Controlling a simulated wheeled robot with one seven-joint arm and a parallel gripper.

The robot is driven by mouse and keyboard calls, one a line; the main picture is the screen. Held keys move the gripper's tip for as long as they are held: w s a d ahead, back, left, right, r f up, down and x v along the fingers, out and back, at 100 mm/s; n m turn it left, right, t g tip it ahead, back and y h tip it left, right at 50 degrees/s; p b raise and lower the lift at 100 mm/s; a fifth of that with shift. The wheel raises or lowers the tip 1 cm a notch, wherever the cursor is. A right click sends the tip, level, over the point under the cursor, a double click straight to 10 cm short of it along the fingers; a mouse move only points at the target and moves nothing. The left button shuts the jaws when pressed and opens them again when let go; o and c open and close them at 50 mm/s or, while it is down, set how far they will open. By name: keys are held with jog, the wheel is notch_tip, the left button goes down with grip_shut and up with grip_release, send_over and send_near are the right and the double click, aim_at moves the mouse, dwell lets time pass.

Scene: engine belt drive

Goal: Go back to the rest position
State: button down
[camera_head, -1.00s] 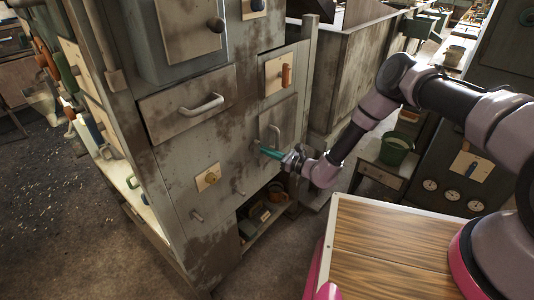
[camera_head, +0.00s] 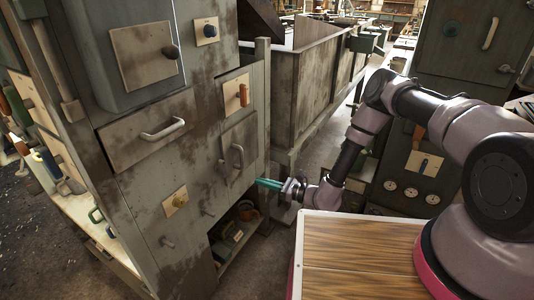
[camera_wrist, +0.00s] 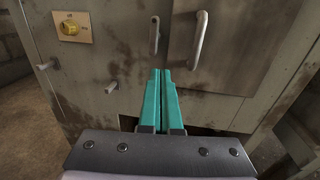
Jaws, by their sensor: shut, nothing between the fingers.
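My gripper (camera_head: 268,183) has teal fingers and is at the end of my bent arm, in front of the right side of the grey cabinet (camera_head: 190,160). In the wrist view its two teal fingers (camera_wrist: 162,75) lie side by side, closed together with nothing between them. The fingers point at the cabinet front, just below a small vertical handle (camera_wrist: 154,36) and left of a door with a larger curved handle (camera_wrist: 199,40). I cannot tell the exact gap between fingertips and cabinet.
The cabinet carries a drawer with a handle (camera_head: 163,130), an orange switch (camera_head: 243,95) and a yellow knob (camera_head: 180,198). An open shelf (camera_head: 243,243) is low down. A wood-topped surface (camera_head: 355,255) is at the front. A gauge panel (camera_head: 410,190) stands at the right.

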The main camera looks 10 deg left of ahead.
jog(key=d+r+n+g+h, duration=0.25)
jog(key=r+n, duration=0.25)
jog(key=r, duration=0.6)
jog(key=d+r+n+g+h, duration=0.1)
jog(key=d+r+n+g, duration=0.25)
jog(key=r, duration=0.75)
jog(key=d+r+n+g+h, duration=0.15)
jog(key=d+r+n, duration=0.3)
jog(key=r, duration=0.65)
jog(key=s+d+r+n+t+h, duration=0.2)
jog(key=s+d+r+t+h, duration=0.3)
jog(key=s+d+r, duration=0.3)
jog(key=s+d+r+n+t+h, duration=0.1)
jog(key=s+d+r+t+h, duration=0.4)
jog(key=s+d+r, duration=0.4)
jog(key=d+r, duration=0.5)
jog(key=d, duration=0.4)
jog(key=shift+s+d+n, duration=0.2)
jog(key=shift+n, duration=0.2)
